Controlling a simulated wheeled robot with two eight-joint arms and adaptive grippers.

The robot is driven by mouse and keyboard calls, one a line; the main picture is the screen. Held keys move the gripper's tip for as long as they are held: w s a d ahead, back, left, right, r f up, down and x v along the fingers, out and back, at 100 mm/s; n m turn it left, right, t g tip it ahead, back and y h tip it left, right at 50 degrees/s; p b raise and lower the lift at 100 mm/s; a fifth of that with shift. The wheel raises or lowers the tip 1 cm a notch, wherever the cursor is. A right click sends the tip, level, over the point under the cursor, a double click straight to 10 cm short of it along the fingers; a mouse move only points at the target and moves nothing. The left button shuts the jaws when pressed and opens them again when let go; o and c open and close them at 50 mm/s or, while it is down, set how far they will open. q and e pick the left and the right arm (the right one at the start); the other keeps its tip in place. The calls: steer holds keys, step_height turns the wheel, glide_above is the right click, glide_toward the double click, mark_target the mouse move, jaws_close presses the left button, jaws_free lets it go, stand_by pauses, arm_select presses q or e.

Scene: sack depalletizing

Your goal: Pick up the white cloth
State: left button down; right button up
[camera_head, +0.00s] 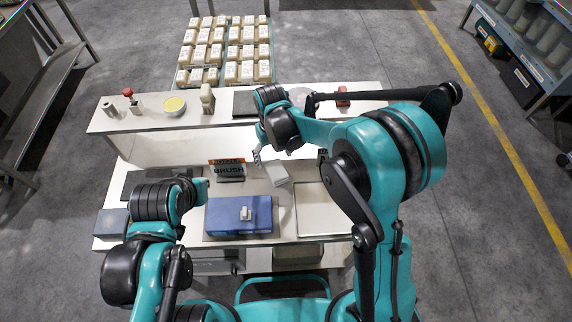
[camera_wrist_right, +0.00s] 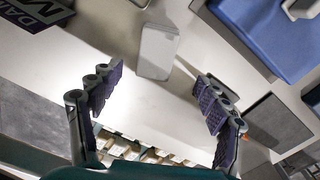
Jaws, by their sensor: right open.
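The white cloth (camera_head: 275,174) looks like a small pale folded rectangle lying on the workbench, right of the brush sign. In the right wrist view the cloth (camera_wrist_right: 157,52) lies flat, just beyond the fingertips and between their lines. My right gripper (camera_head: 259,156) is above the bench close to the cloth, partly hidden by its own arm. In the wrist view my right gripper (camera_wrist_right: 160,80) is open, with its purple-padded fingers apart and nothing between them. My left arm is folded at the bench's left side; its fingers do not show clearly.
A blue case (camera_head: 238,214) with a pale handle lies in front of the cloth. A pale tray (camera_head: 316,232) lies at right.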

mark_target(276, 169)
step_height(276, 169, down, 3)
steer(key=shift+r+b, duration=0.1)
steer(key=shift+b, duration=0.3)
steer(key=f, duration=0.1)
steer(key=f+b, duration=0.1)
steer(key=f, duration=0.3)
steer(key=shift+w+d+f+b, duration=0.2)
steer(key=shift+w+b, duration=0.1)
steer(key=shift+b, duration=0.1)
steer(key=shift+r, duration=0.15)
steer(key=shift+c, duration=0.6)
steer(key=c, duration=1.2)
steer(key=shift+c, duration=0.2)
steer(key=shift+r, duration=0.45)
steer(key=r, duration=0.1)
steer(key=r+p, duration=0.2)
steer(key=r, duration=0.1)
steer(key=shift+s+d, duration=0.25)
steer(key=shift+s, duration=0.05)
steer(key=s+d+r+p, duration=0.2)
steer(key=s+d+r, duration=0.4)
steer(key=s+d, duration=0.1)
steer(key=shift+s, duration=0.6)
